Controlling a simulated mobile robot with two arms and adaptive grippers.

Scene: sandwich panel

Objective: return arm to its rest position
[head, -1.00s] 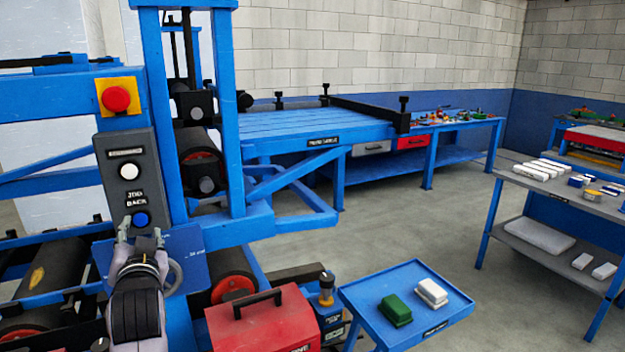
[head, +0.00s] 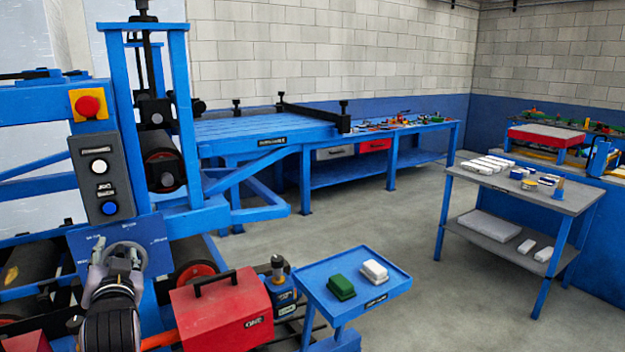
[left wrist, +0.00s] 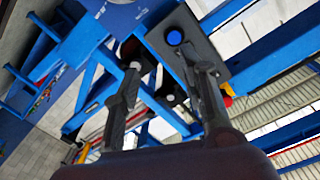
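My left gripper (head: 117,248) is in the lower left of the head view, in front of a blue panel (head: 148,226) with a ring-shaped handle. Its two fingers stand apart with nothing between them. The left wrist view also shows the spread fingers (left wrist: 168,68). The grey control box (head: 96,180) is above the fingertips, with a white button (head: 99,167) and a blue button (head: 109,208). The fingers appear clear of the blue button in the head view. My right gripper is not in view.
A red toolbox (head: 222,312) and a blue tray stand (head: 322,284) with a green and a white block are right of my arm. The blue machine frame (head: 183,110) rises behind it. A grey shelf table (head: 545,197) stands at right. Open floor (head: 385,225) lies between.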

